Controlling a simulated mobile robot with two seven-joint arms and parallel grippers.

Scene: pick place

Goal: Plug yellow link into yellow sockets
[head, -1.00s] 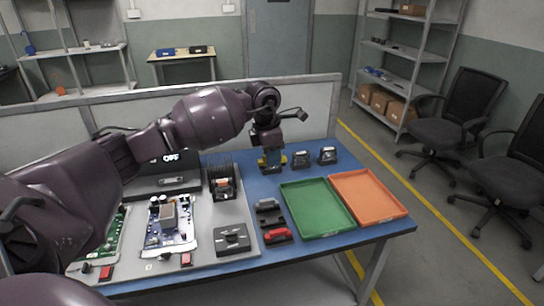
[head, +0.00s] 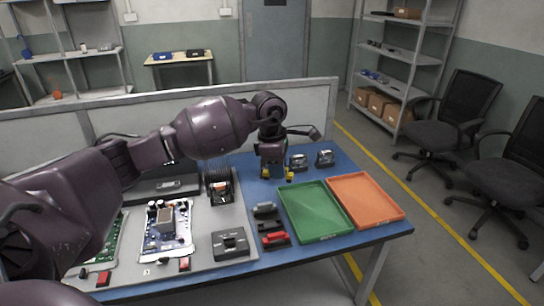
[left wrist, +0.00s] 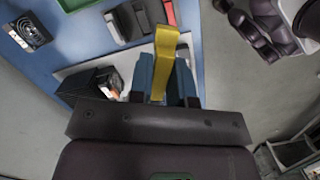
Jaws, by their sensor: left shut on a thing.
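My left gripper (head: 273,172) hangs over the back of the blue table, between the black finned unit and two small dark devices. In the left wrist view, its blue-grey fingers (left wrist: 165,78) are shut on the yellow link (left wrist: 166,45), a bent yellow strip standing out past the fingertips. In the head view only small yellow bits (head: 289,176) show beside the fingers; the rest of the link is hidden by the gripper. I cannot make out the yellow sockets in either view. My right gripper is not in view.
The black finned unit (head: 219,184) stands left of the gripper; two dark devices (head: 298,161) (head: 325,158) stand to its right. Grey (head: 265,209) and red (head: 275,239) handled pieces, a green tray (head: 315,211) and an orange tray (head: 366,199) lie in front. A low partition (head: 310,110) runs behind.

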